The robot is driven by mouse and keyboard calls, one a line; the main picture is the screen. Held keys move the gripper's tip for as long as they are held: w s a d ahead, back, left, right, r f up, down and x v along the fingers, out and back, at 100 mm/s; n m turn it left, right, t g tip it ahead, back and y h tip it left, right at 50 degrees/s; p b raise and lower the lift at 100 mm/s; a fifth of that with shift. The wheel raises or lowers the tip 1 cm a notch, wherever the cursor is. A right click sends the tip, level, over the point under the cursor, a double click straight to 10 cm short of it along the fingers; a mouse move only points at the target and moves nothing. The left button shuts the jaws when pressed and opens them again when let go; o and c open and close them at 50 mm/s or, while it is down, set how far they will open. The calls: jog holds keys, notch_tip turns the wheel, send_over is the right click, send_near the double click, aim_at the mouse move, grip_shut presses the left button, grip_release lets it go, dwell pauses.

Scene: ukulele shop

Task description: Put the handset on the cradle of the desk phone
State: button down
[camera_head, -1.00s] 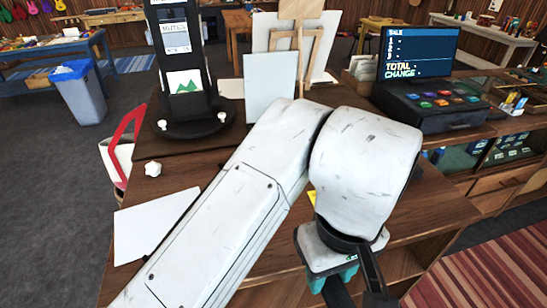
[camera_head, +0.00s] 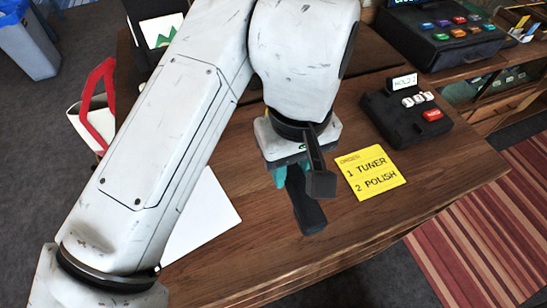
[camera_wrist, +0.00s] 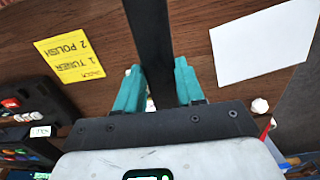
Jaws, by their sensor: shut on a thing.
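The desk phone (camera_head: 402,118) is a black base on the wooden counter, with pale keys, a red key and a small "HOLD" display. It also shows at the left edge of the wrist view (camera_wrist: 42,100). The black handset (camera_head: 307,207) is in my gripper (camera_wrist: 158,88), apart from the phone and left of it in the head view. In the wrist view the handset (camera_wrist: 149,40) is a dark bar between the teal fingers. The near part of my gripper hides some of it. The cradle is hard to make out.
A yellow note (camera_head: 372,175) reading "1 TUNER 2 POLISH" lies between gripper and phone. A white sheet (camera_head: 203,222) lies at left. A black cash register (camera_head: 440,35) stands behind the phone. The counter (camera_head: 440,175) is bare in front of the phone.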

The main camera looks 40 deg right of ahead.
jog(key=w+f+b, duration=0.1)
jog(key=w+f, duration=0.2)
jog(key=w+d+f+b, duration=0.1)
jog(key=w+f+b, duration=0.1)
jog(key=w+f, duration=0.1)
jog(key=shift+d+f+b, duration=0.1)
jog(key=shift+b, duration=0.2)
jog(key=f+b, duration=0.3)
jog(key=b, duration=0.1)
jog(key=shift+w+d+f, duration=0.1)
jog(key=shift+w+f, duration=0.25)
jog(key=shift+f, duration=0.1)
jog(key=c, duration=1)
grip_release()
